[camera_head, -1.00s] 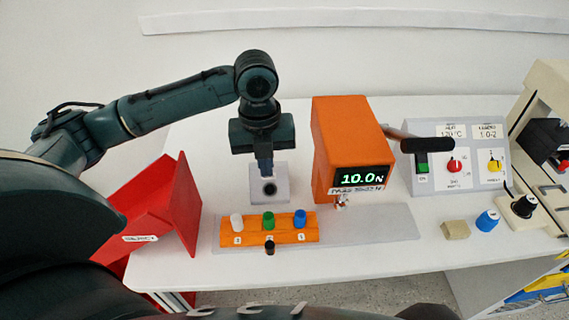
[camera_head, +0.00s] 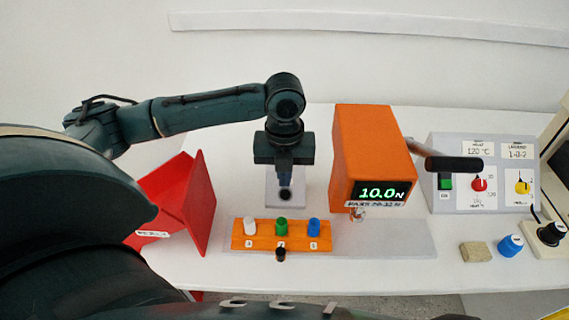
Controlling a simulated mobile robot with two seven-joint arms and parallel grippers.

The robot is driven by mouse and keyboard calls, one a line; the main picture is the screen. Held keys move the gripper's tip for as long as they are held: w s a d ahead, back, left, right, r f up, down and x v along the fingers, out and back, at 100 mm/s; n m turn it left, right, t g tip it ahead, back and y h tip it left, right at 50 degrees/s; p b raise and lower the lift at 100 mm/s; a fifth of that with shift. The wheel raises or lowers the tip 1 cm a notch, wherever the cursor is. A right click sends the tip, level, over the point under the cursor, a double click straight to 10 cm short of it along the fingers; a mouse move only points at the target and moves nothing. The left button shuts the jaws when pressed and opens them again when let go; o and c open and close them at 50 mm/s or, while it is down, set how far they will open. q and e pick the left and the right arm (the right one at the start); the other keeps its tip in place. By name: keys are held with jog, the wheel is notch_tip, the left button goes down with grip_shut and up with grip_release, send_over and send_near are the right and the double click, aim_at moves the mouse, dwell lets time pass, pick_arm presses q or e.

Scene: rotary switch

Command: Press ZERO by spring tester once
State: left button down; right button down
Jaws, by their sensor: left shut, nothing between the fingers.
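The orange spring tester (camera_head: 366,150) stands on the white table, with a green display (camera_head: 382,191) reading 10.0 N. To its left is a small pale box (camera_head: 273,200) with a round dark button (camera_head: 285,194) on it. No ZERO lettering is readable. My left gripper (camera_head: 285,175) points down over this box with its fingers shut and empty. The fingertips appear just above or at the button; I cannot tell whether they touch it. My right gripper is not in view.
An orange block (camera_head: 265,241) with white, green and blue knobs stands in front of the box. A red bin (camera_head: 187,210) is at left. The tester's black-handled lever (camera_head: 452,163) reaches right towards a grey control panel (camera_head: 448,196). Loose knobs lie at front right.

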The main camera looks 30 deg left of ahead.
pick_arm(q)
send_over(285, 199)
jog(key=s+d, duration=0.1)
jog(key=s, duration=0.1)
notch_tip(285, 199, down, 4)
jog(key=f, duration=0.1)
jog(key=w+f, duration=0.1)
jog(key=f, duration=0.1)
jog(key=shift+w+a, duration=0.25)
jog(key=shift+a, duration=0.1)
jog(key=shift+w+a+f, duration=0.2)
jog(key=shift+w+f, duration=0.05)
jog(key=shift+f, duration=0.1)
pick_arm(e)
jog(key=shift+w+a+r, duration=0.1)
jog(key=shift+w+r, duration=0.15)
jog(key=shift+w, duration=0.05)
